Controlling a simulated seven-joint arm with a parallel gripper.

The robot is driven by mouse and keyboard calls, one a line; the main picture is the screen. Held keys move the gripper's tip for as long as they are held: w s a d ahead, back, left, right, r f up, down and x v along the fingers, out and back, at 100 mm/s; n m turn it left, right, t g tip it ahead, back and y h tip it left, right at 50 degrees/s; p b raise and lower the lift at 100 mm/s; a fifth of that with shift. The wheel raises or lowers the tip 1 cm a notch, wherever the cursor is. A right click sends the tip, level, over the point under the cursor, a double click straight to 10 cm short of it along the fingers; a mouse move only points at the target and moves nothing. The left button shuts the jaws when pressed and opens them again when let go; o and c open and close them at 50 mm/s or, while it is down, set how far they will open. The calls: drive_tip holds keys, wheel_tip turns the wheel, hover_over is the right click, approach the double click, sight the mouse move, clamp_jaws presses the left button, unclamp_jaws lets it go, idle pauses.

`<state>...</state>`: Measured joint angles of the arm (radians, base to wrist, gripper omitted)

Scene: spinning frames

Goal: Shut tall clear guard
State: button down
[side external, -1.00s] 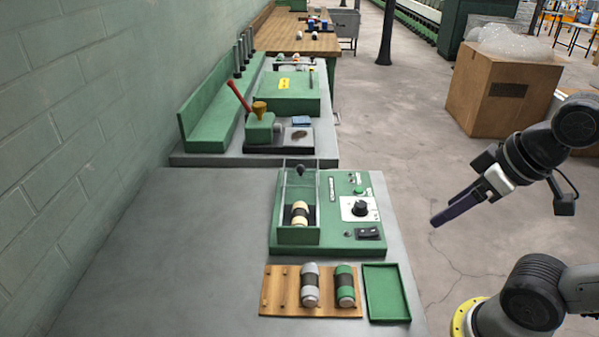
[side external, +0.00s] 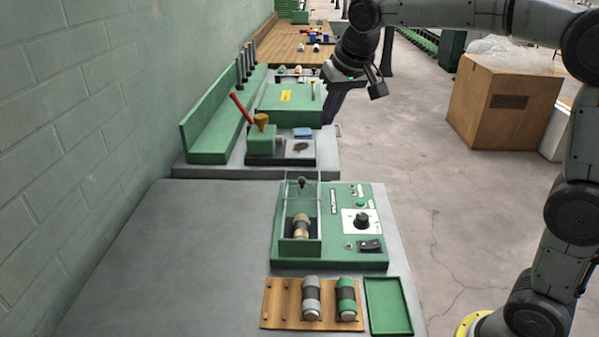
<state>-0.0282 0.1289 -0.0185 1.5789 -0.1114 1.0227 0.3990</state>
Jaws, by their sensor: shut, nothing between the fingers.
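The tall clear guard (side external: 312,190) is on the green machine (side external: 345,225) on the near grey bench. Its transparent panels stand up around the bay at the machine's left side, and a dark knob (side external: 301,182) shows near its top. The see-through panels make its exact angle hard to tell. A cream and dark bobbin (side external: 301,226) lies in the bay. My gripper (side external: 331,117) is shut and empty, pointing down. In the picture it shows above and beyond the guard, apart from it, near the right side of the far green box. Its fingertips are small and dark.
A wooden rack (side external: 280,303) with a grey and a green bobbin and an empty green tray (side external: 388,306) sit in front of the machine. A far bench holds a red-handled tool (side external: 241,107) and a green box (side external: 290,100). The near bench's left is clear.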

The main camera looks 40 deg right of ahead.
sight(299, 172)
drive_tip(key=shift+g, duration=0.9)
drive_tip(key=w+f, duration=0.2)
drive_tip(key=f, duration=0.1)
drive_tip(key=w+f, duration=0.2)
drive_tip(key=f, duration=0.1)
drive_tip(key=w+f, duration=0.2)
drive_tip(key=f, duration=0.1)
drive_tip(key=shift+w+a+f, duration=0.15)
drive_tip(key=shift+a+f, duration=0.15)
drive_tip(key=x, duration=0.9)
drive_tip(key=s+a, duration=0.9)
drive_tip(key=shift+s+a+f, duration=0.1)
drive_tip(key=shift+s+a, duration=0.2)
drive_tip(key=shift+s, duration=0.1)
